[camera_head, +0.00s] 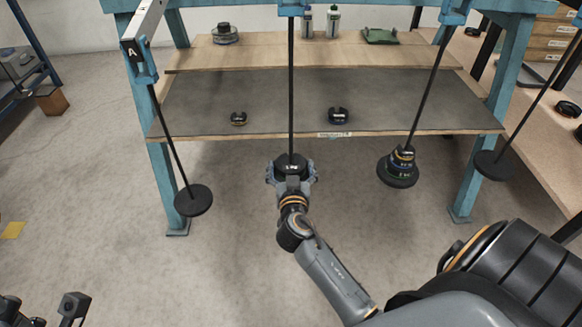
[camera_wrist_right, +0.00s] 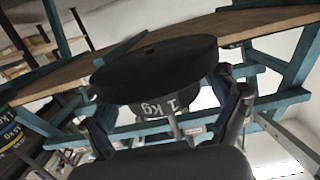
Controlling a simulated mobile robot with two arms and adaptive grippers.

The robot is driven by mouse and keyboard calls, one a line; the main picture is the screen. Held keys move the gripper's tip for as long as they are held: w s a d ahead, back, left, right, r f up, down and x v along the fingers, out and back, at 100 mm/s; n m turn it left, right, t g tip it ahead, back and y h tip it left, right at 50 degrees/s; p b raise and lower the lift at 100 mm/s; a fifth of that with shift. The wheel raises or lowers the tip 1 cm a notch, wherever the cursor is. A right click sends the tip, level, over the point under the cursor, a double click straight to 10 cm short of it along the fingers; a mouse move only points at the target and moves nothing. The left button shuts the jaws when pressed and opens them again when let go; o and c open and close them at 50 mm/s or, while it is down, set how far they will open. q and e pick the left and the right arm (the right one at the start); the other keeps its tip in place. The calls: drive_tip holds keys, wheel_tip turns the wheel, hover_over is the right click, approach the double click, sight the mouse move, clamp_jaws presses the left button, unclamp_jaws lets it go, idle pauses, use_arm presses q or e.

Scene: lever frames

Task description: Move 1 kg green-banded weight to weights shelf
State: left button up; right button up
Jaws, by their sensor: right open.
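My right gripper (camera_head: 292,174) is open, with its fingers on either side of a black weight (camera_head: 291,161) at the bottom of the middle hanging rod. In the right wrist view, the weight (camera_wrist_right: 170,103) reads "1 Kg", beside a wide black disc (camera_wrist_right: 155,68); the fingers flank it, and I cannot tell if they touch it. No green band shows on it. The right rod's hanger carries a stack of banded weights (camera_head: 402,160), with green low down. The weights shelf is probably the grey-topped board (camera_head: 280,95). Dark parts at lower left may be my left gripper (camera_head: 74,306).
An orange-banded weight (camera_head: 238,119) and another dark weight (camera_head: 338,116) sit apart on the grey board. The left rod (camera_head: 193,200) and far-right rod (camera_head: 493,164) end in bare discs. Bottles (camera_head: 333,20) stand on the upper plank. Bench legs (camera_head: 166,185) flank the area.

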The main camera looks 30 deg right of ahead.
drive_tip(key=c, duration=1.6)
drive_tip(key=shift+w+r, duration=0.1)
drive_tip(key=shift+r, duration=0.1)
drive_tip(key=shift+r, duration=0.4)
drive_tip(key=shift+c, duration=0.2)
drive_tip(key=f+b+v, duration=0.1)
drive_tip(key=v, duration=0.6)
drive_tip(key=shift+s+b, duration=0.25)
drive_tip(key=shift+b, duration=0.1)
drive_tip(key=shift+a+r, duration=0.1)
drive_tip(key=shift+a, duration=0.05)
idle(0.3)
